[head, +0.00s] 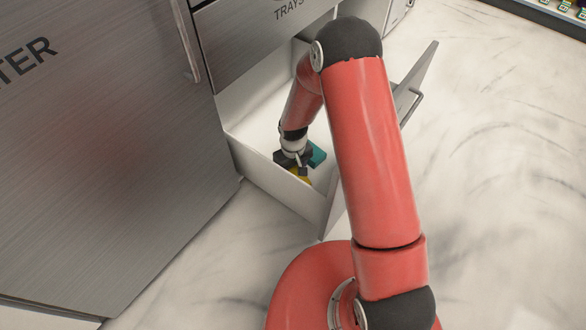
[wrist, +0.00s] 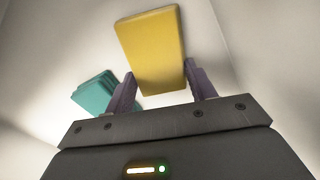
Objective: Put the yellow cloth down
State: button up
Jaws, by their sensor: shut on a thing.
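The yellow cloth (wrist: 150,45) is a flat folded block between the two fingers of my gripper (wrist: 158,88) in the wrist view. My gripper is shut on it. In the head view my gripper (head: 297,168) is down inside an open white drawer (head: 262,178), and a small part of the yellow cloth (head: 300,173) shows below it. The rest of the cloth is hidden by the gripper. I cannot tell whether the cloth touches the drawer floor.
A teal folded stack (wrist: 95,92) lies in the drawer beside my gripper; it also shows in the head view (head: 318,153). The drawer walls are close around. A grey metal cabinet (head: 100,130) stands to the left. The marbled floor (head: 500,200) is clear at right.

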jog(key=o, duration=1.1)
jog(key=shift+o, duration=0.2)
jog(key=shift+r, duration=0.1)
notch_tip(320, 180, up, 12)
jog(key=p, duration=0.2)
notch_tip(320, 180, up, 12)
jog(key=m+t, duration=0.1)
jog(key=t, duration=0.1)
send_over(293, 172)
jog(key=s+d, duration=0.2)
jog(key=d, duration=0.3)
jog(key=s+d+r+m, duration=0.2)
jog(key=s+d+r, duration=0.1)
jog(key=r, duration=0.4)
jog(key=s+d+r+m+t, duration=0.1)
jog(key=s+d+r, duration=0.2)
jog(key=s+r, duration=0.2)
jog(key=s+d+r+m+t, duration=0.2)
jog(key=s+r, duration=0.4)
jog(key=s, duration=0.6)
jog(key=shift+d+t, duration=0.3)
jog(key=shift+d, duration=0.4)
jog(key=shift+s+r, duration=0.1)
